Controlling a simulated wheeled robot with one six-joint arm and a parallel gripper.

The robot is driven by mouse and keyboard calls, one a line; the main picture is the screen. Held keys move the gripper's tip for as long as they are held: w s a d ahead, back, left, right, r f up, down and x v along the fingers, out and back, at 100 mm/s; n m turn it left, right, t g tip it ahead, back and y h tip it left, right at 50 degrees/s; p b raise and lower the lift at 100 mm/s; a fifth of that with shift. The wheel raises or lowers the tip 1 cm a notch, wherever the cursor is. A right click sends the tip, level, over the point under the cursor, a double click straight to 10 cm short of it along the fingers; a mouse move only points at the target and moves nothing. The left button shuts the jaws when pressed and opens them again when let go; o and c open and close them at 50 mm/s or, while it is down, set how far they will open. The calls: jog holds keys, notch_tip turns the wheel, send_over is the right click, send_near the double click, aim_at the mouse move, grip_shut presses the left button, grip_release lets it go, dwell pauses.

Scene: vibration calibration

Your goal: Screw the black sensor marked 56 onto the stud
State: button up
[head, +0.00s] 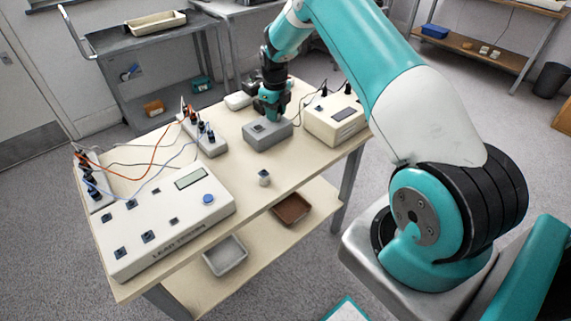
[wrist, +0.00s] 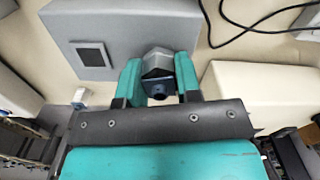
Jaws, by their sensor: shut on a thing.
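My gripper (head: 270,112) is over the back of the grey block (head: 268,139) on the bench. In the wrist view, my gripper (wrist: 159,76) is shut on a small sensor (wrist: 157,65) with a grey six-sided body and a dark round end. It is over or beside the edge of the grey block (wrist: 110,22); I cannot tell whether they touch. No marking is readable on it, and no stud shows. Another small grey sensor with a dark top (head: 264,180) stands upright near the bench's front edge.
A cream box (head: 335,122) with dark cables stands close right of the grey block. A large cream console (head: 165,225) fills the left of the bench (head: 235,185). A strip with cables (head: 207,140) stands behind it. Bench space in front of the grey block is mostly clear.

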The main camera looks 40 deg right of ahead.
jog(key=shift+m, duration=0.3)
jog(key=m, duration=0.4)
jog(key=o, duration=1)
jog(key=shift+c, duration=0.3)
jog(key=n, duration=0.4)
jog(key=shift+n, duration=2)
